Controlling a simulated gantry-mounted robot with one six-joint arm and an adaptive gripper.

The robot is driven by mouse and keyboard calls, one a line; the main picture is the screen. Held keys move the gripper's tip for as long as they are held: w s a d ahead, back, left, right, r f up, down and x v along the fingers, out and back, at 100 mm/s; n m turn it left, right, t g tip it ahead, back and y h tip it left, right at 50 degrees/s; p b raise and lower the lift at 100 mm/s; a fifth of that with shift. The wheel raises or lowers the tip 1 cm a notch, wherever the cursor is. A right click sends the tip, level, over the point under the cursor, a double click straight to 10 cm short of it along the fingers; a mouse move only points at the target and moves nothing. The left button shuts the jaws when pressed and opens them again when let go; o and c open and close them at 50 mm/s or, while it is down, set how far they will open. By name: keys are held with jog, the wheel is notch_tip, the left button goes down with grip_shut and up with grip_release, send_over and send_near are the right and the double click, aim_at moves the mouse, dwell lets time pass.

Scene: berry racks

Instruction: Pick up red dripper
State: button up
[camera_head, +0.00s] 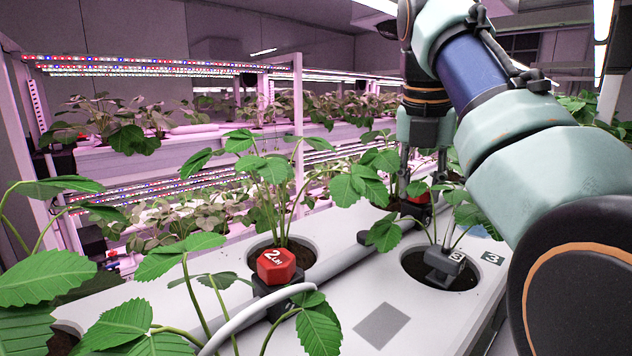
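A red dripper (276,265) marked "2 L/H" sits on a black base at the near plant pot in the white trough. A second red object, apparently another dripper (421,198), shows farther back, partly hidden by leaves. My gripper (422,176) hangs pointing down above this farther one. Its two fingers are spread apart with nothing visible between them. Leaves cover part of the fingertips, so I cannot tell whether they touch anything. A grey dripper (444,264) marked "3" stands in the right pot.
The white trough (340,290) holds several leafy plants, with leaves crowding around the drippers. A pale hose (240,318) curves past the near red dripper. Lit plant racks (170,150) stand behind.

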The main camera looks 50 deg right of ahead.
aim_at(420, 189)
notch_tip(420, 189, up, 10)
jog(key=p, duration=0.9)
jog(key=shift+f, duration=0.25)
